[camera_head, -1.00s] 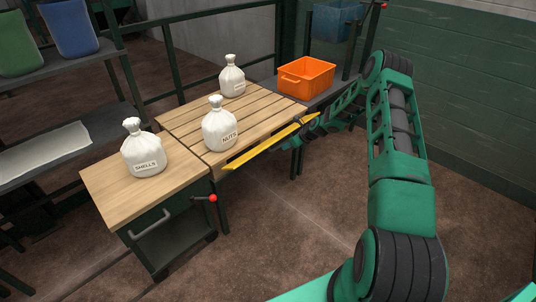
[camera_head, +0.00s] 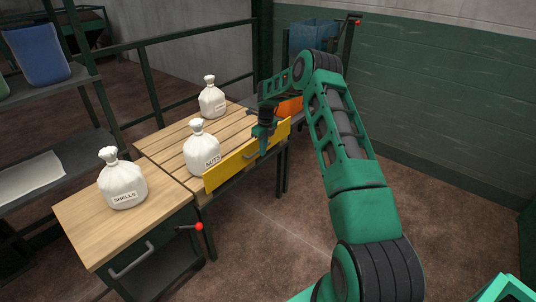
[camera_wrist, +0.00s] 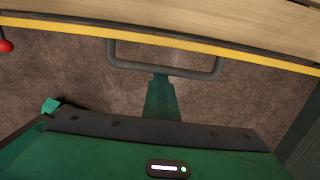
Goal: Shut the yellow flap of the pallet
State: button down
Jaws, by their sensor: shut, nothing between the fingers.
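The yellow flap (camera_head: 234,164) stands about upright along the front edge of the slatted wooden pallet (camera_head: 170,145), its broad face toward me. It hides a little of the base of the NUTS bag (camera_head: 201,150). A grey handle (camera_wrist: 165,68) sticks out from the flap, whose yellow edge (camera_wrist: 90,32) shows as a thin strip in the wrist view. My gripper (camera_head: 262,152) is shut and empty at the flap's outer face, by the handle. In the wrist view the fingers (camera_wrist: 160,82) reach the handle bar; I cannot tell if they touch it.
A second white bag (camera_head: 211,98) stands at the pallet's back. The SHELLS bag (camera_head: 123,182) sits on a wooden-topped cabinet (camera_head: 85,225) at left, with a red knob (camera_head: 199,227) at its corner. An orange crate (camera_head: 289,107) is partly hidden behind my arm. The floor at right is clear.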

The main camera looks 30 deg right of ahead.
jog(key=shift+w+d+r, duration=0.2)
jog(key=shift+w+r, duration=0.4)
jog(key=shift+w, duration=0.05)
jog(key=shift+w+a+r, duration=0.15)
jog(key=shift+w+a, duration=0.05)
jog(key=shift+a, duration=0.05)
jog(key=s+d+f, duration=0.2)
jog(key=s, duration=0.3)
notch_tip(320, 180, up, 10)
jog(key=w, duration=0.1)
jog(key=shift+w+a, duration=0.15)
jog(key=shift+w, duration=0.05)
